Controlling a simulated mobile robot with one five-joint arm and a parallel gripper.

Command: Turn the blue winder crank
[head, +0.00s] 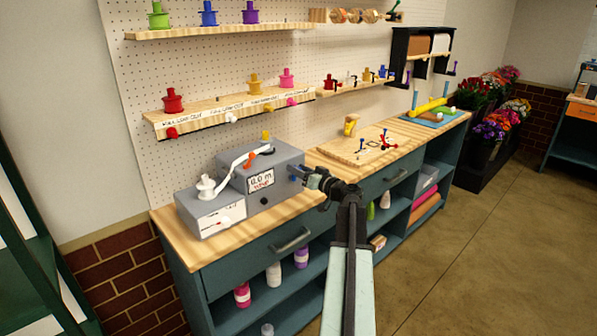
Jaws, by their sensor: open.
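The grey winder machine (268,182) stands on the left part of the wooden counter, with a small display reading "0.0 m". A white spool (206,187) sits on its lower left block, and a white ribbon runs up from it past an orange lever (250,159). My gripper (309,179) is open at the machine's right side. A small bluish piece (297,172), perhaps part of the crank, shows between the machine and my gripper. My gripper hides most of this area, and I cannot tell whether it touches the crank.
A wooden board (358,149) with small red and dark items lies right of the machine. A blue mat (430,115) with a yellow roll is further right. Pegboard shelves (225,113) with colored spools hang behind. Open floor (455,240) lies to the right.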

